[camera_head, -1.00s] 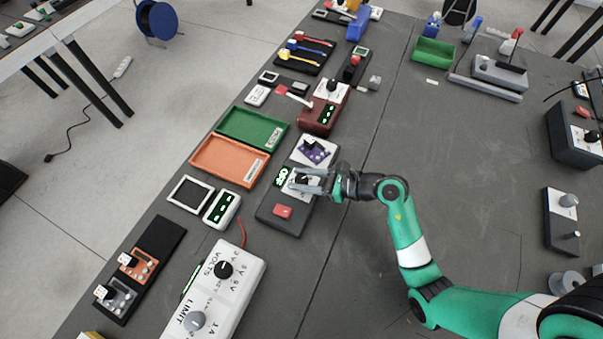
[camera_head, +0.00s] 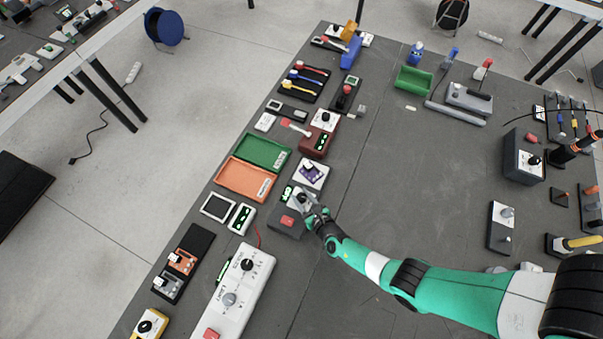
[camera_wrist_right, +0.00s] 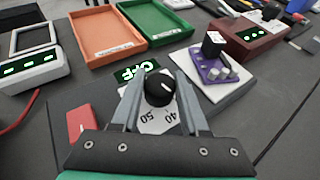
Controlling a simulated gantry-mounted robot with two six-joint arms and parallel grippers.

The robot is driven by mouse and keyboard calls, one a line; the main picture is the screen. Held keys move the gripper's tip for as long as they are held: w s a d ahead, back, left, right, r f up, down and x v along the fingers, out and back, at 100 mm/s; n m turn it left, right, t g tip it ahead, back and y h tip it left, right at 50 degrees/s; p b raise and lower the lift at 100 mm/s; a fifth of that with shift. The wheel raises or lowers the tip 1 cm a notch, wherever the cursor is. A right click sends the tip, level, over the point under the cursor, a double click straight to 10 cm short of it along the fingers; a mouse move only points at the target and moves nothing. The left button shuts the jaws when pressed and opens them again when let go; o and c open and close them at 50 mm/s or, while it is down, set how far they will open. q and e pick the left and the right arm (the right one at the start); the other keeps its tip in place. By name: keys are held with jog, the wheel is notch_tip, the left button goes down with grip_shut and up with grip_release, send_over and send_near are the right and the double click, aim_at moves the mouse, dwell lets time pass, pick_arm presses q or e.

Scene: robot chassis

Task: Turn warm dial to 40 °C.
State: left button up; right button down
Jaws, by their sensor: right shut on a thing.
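The warm dial is a black knob (camera_wrist_right: 159,88) with a white pointer line, on a white plate marked 40 and 50 (camera_wrist_right: 158,119) in the right wrist view. My right gripper (camera_wrist_right: 160,78) is shut on the knob, one finger on each side. In the head view my right gripper (camera_head: 306,203) covers most of the dial. A green display (camera_wrist_right: 137,71) beside the dial reads OFF; it also shows in the head view (camera_head: 287,193). A red button (camera_wrist_right: 81,121) sits on the same dark unit (camera_head: 285,233). My left gripper is out of view.
A purple part on a white plate (camera_wrist_right: 213,73) stands close beside the dial. Orange (camera_wrist_right: 108,38) and green (camera_wrist_right: 156,22) trays and a white display box (camera_wrist_right: 32,67) lie beyond. A large white power unit (camera_head: 237,290) stands nearby. The table to the right is mostly clear.

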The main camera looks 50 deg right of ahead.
jog(key=shift+w+r+m+g+h, duration=0.15)
jog(key=shift+m+g+h, duration=0.25)
jog(key=shift+m+h, duration=0.7)
jog(key=c, duration=0.8)
grip_release()
jog(key=o, duration=0.4)
